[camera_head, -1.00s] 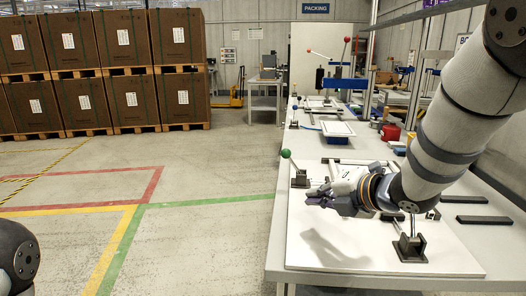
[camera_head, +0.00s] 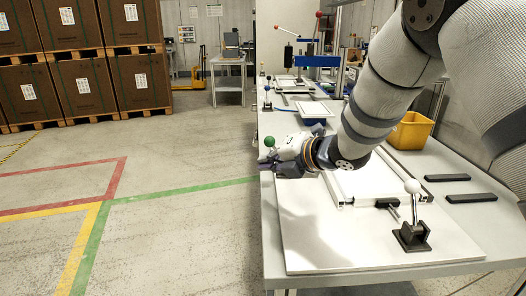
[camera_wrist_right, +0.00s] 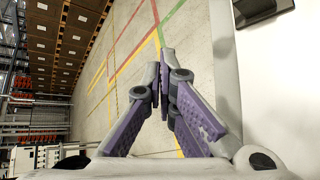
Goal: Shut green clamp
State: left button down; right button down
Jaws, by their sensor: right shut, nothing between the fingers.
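The green clamp shows as a green ball knob (camera_head: 269,142) at the left edge of the workbench in the head view. Its handle and base are largely hidden behind my right gripper (camera_head: 279,171). My right gripper is just below and in front of the knob in the picture, reaching leftward over the bench edge. I cannot tell whether it touches the clamp. In the right wrist view the purple-padded fingers (camera_wrist_right: 167,58) meet at their tips, with nothing between them. The green clamp is not clear in that view. My left gripper is out of view.
A white-knobbed clamp (camera_head: 413,187) stands near the front of the white board (camera_head: 325,255). Two dark bars (camera_head: 470,198) and a yellow bin (camera_head: 411,131) are at right. Farther back are other clamps and a blue-framed press. Open floor lies left of the bench.

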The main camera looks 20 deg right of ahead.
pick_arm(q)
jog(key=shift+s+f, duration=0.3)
pick_arm(e)
jog(key=w, duration=0.6)
jog(key=shift+w+d+f, duration=0.15)
jog(key=shift+d+f, duration=0.2)
jog(key=shift+d, duration=0.1)
